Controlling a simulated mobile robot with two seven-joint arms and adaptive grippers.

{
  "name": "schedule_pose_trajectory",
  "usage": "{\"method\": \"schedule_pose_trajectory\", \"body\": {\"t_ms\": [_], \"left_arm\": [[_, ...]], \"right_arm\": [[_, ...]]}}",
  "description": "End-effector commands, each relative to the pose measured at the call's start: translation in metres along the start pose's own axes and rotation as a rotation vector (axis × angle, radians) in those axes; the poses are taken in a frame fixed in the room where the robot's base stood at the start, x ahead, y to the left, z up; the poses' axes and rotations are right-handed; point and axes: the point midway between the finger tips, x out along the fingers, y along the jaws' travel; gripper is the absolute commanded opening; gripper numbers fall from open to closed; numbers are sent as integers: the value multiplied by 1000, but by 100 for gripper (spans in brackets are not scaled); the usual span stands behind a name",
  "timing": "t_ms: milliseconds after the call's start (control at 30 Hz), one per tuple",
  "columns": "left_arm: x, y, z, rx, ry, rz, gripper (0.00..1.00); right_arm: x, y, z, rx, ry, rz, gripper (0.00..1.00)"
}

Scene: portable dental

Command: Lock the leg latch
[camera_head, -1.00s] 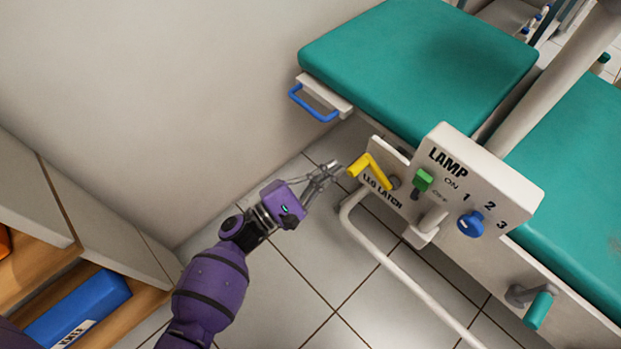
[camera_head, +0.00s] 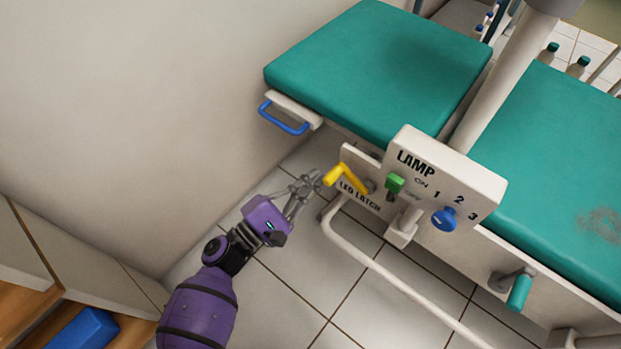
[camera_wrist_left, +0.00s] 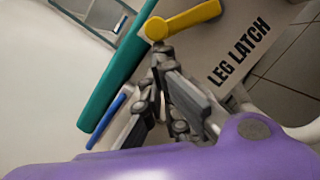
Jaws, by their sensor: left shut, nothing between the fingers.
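The yellow leg latch lever (camera_head: 347,177) sits on a pale plate lettered LEG LATCH (camera_head: 359,196) at the side of the dental chair. Its bent end points left, towards my left gripper. My left gripper (camera_head: 313,176) is shut and empty, its fingertips close beside the lever's left end. In the left wrist view the gripper's fingers (camera_wrist_left: 158,55) lie just below the rounded end of the yellow lever (camera_wrist_left: 184,20). I cannot tell whether they touch it. My right gripper is not in view.
A LAMP panel (camera_head: 470,182) with a green switch (camera_head: 394,184) and blue knob (camera_head: 444,218) stands right of the latch. A blue handle (camera_head: 283,118) is under the teal cushion (camera_head: 380,70). A white tube rail (camera_head: 385,272) runs below. A wall is at left.

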Motion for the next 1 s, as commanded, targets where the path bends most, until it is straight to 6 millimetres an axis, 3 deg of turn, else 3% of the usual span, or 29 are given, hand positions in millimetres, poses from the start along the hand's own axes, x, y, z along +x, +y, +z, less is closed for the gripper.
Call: {"method": "schedule_pose_trajectory", "body": {"t_ms": [567, 1000], "left_arm": [[3, 10, 13, 138, -2, -32, 0], [12, 26, 51, 509, -3, -125, 0]], "right_arm": [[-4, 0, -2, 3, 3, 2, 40], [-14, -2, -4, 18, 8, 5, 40]]}}
